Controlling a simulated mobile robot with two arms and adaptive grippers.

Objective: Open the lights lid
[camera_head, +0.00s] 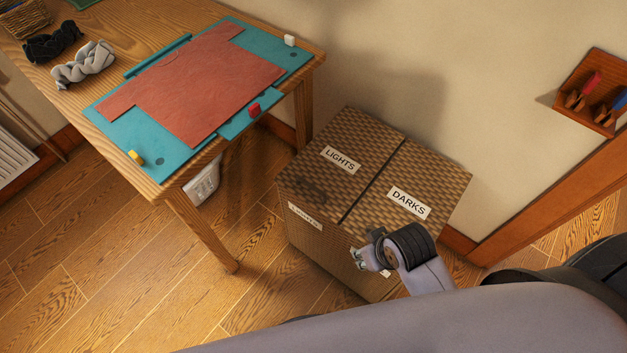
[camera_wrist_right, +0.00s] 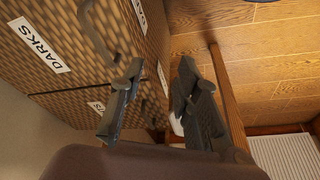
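A woven laundry box (camera_head: 330,250) stands on the floor with two lids side by side, both lying flat and shut. The lights lid (camera_head: 320,175) is the left one, with a LIGHTS label; a dark patch lies on it. The darks lid (camera_head: 425,175) is on the right. My right gripper (camera_head: 359,256) is at the box's front edge, below the darks lid and right of the lights lid. In the right wrist view my right gripper (camera_wrist_right: 161,66) is open and empty, with the woven box (camera_wrist_right: 75,80) and a dark loop handle (camera_wrist_right: 97,28) beside it. My left gripper is not in view.
A wooden table (camera_head: 312,75) with a teal folding board (camera_head: 105,110) and a red shirt (camera_head: 195,85) stands left of the box. A wall is behind the box. A wooden wall rack (camera_head: 590,80) hangs at the right. Floor in front is clear.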

